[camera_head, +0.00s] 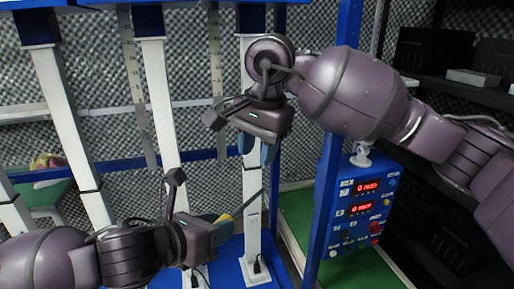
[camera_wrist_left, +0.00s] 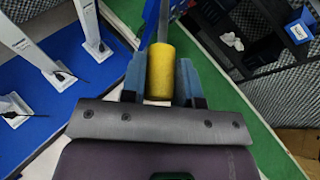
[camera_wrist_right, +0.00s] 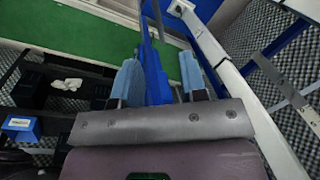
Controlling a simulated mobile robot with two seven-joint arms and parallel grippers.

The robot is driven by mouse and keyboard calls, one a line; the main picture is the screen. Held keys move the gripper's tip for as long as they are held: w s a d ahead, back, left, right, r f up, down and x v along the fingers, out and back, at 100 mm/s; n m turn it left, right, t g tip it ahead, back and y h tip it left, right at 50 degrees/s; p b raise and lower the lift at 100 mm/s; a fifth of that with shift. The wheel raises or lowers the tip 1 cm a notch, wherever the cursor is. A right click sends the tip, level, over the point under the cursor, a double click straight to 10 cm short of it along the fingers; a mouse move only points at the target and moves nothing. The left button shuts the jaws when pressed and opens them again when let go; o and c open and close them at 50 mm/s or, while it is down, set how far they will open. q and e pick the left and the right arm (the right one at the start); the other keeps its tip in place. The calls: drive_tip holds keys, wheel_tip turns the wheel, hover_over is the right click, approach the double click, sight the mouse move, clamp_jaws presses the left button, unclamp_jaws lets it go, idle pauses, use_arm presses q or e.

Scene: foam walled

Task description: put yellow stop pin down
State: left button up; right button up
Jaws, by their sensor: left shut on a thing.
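The yellow stop pin (camera_wrist_left: 159,70) is a short yellow cylinder between the blue fingers of my left gripper (camera_wrist_left: 160,85) in the left wrist view. My left gripper is shut on it. In the head view only a bit of yellow (camera_head: 223,219) shows at the tip of my left gripper (camera_head: 228,222), beside a white post (camera_head: 252,205). My right gripper (camera_wrist_right: 160,85) has its blue fingers apart in the right wrist view, with nothing seen held between them. In the head view my right gripper (camera_head: 257,150) is higher up, in front of the same post.
A blue control box (camera_head: 357,212) with red displays stands at the right on a blue frame post (camera_head: 330,150). Several white posts stand on a blue base at the left. Dark shelves (camera_head: 455,90) fill the right side. Green floor (camera_head: 300,225) shows below.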

sight(256, 195)
drive_tip(key=f, duration=0.4)
drive_tip(key=a+f, duration=0.1)
drive_tip(key=f, duration=0.3)
drive_tip(key=w+f, duration=0.1)
drive_tip(key=f, duration=0.3)
drive_tip(key=shift+a, duration=0.35)
drive_tip(key=shift+r, duration=0.1)
clamp_jaws()
use_arm(q)
drive_tip(key=o, duration=1)
drive_tip(key=shift+r, duration=0.15)
